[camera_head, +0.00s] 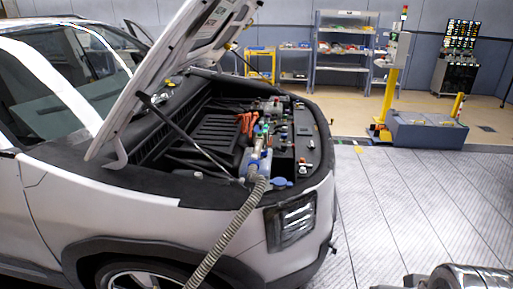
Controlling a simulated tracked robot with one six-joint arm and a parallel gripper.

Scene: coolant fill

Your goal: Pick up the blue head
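The hose (228,237) rises from the bottom edge over the car's front fender into the open engine bay. At its upper end is a fitting with a blue part (253,167), which looks like the blue head. It sits upright at the reservoir, near the front of the bay; I cannot tell how it is seated. A flat blue cap (280,183) lies just to its right. The fingers of my gripper are not in view; only shiny rounded metal, seemingly part of my arm, shows at the bottom right corner.
The raised hood (165,65) and its thin strut (190,137) stand over the left of the bay. The headlight (291,222) and fender border it in front. The grey floor (420,205) to the right is clear. A yellow post (389,90) and shelves (343,50) stand behind.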

